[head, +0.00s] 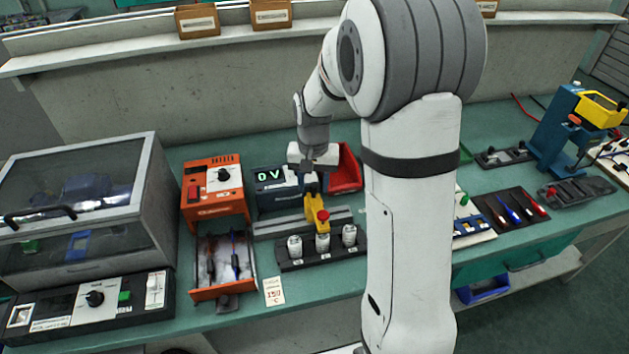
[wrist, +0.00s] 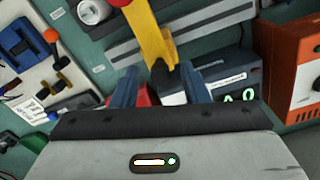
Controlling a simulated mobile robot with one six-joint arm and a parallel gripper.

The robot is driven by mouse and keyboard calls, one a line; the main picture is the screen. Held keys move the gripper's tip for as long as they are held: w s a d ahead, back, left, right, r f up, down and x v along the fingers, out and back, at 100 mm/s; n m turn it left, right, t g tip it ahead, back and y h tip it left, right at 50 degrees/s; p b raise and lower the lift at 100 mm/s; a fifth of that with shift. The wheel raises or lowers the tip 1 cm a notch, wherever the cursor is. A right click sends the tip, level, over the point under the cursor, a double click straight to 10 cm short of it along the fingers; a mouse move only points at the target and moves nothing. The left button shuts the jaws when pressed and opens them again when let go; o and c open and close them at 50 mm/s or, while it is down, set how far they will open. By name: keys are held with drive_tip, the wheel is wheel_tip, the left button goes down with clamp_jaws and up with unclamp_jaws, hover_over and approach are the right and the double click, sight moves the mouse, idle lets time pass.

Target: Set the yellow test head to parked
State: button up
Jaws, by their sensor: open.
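The yellow test head (head: 316,207) is an arm with a red knob at its front end, over the middle of a black rack (head: 290,264) holding three white-grey cylinders. Behind it is a dark blue tester (head: 276,196) with a lit display.
A red bin (head: 346,174) stands right behind my gripper. An orange unit (head: 212,186) with an open drawer (head: 209,292) stands to the left, beside a glass-lidded cabinet (head: 75,200). A paper tag (head: 273,291) lies in front. My arm hides part of the bench.

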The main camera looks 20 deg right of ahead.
clamp_jaws()
idle(0.5)
